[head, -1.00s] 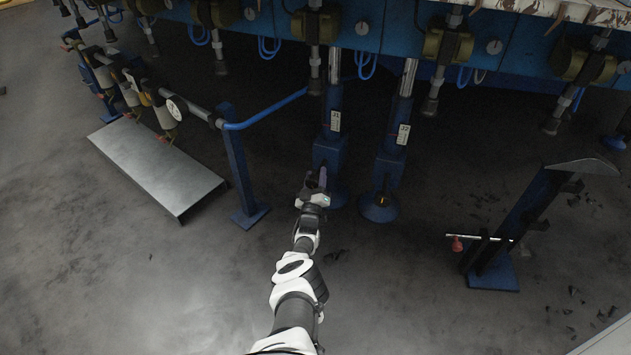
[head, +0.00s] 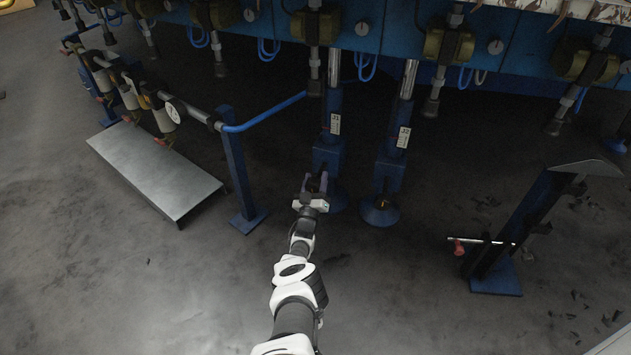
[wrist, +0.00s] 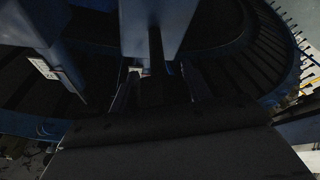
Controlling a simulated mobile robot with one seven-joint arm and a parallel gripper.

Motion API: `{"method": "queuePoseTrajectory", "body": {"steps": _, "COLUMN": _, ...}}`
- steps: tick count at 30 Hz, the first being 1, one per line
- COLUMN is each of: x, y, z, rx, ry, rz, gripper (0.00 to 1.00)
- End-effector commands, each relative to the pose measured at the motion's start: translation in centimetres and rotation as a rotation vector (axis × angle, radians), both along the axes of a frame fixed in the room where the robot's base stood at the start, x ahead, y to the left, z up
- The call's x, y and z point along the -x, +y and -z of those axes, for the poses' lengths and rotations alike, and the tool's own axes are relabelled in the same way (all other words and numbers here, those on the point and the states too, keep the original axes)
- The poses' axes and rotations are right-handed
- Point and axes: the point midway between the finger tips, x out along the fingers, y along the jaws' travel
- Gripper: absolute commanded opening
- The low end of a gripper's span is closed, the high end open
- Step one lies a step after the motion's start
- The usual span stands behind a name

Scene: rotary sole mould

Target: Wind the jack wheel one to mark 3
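The left jack (head: 328,156) is a blue post with a bright rod on top and a white scale plate (head: 335,123) that appears to read J1. The scale's small marks are too fine to read. My gripper (head: 316,178) is in front of the jack's lower block. Its two fingers stand apart, also in the wrist view (wrist: 158,92). There a dark narrow bar (wrist: 156,55) below the blue block (wrist: 155,22) lies between the finger lines; I cannot tell whether they touch it. No jack wheel can be made out clearly.
A second, similar jack (head: 390,175) with its own scale plate stands close on the right. A blue post (head: 236,170) with a rail and a grey step plate (head: 155,170) are to the left. A blue stand with a crossbar (head: 497,245) is at right. Open floor lies between.

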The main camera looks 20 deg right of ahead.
Motion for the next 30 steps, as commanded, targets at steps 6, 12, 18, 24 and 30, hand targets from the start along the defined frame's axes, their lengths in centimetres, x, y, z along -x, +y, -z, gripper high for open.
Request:
{"method": "queuePoseTrajectory", "body": {"steps": 6, "x": 0.0, "y": 0.0, "z": 0.0, "rx": 0.001, "ry": 0.0, "rz": 0.0, "gripper": 0.68}}
{"method": "queuePoseTrajectory", "body": {"steps": 12, "x": 0.1, "y": 0.0, "z": 0.0, "rx": 0.001, "ry": 0.0, "rz": 0.0, "gripper": 0.68}}
{"method": "queuePoseTrajectory", "body": {"steps": 18, "x": 1.4, "y": 0.9, "z": 0.3, "rx": 0.0, "ry": 0.003, "rz": -0.001, "gripper": 0.68}}
{"method": "queuePoseTrajectory", "body": {"steps": 24, "x": 5.0, "y": 3.0, "z": 1.6, "rx": -0.001, "ry": 0.003, "rz": -0.002, "gripper": 0.68}}
{"method": "queuePoseTrajectory", "body": {"steps": 30, "x": 8.5, "y": 5.1, "z": 3.4, "rx": -0.001, "ry": 0.002, "rz": -0.001, "gripper": 0.68}}
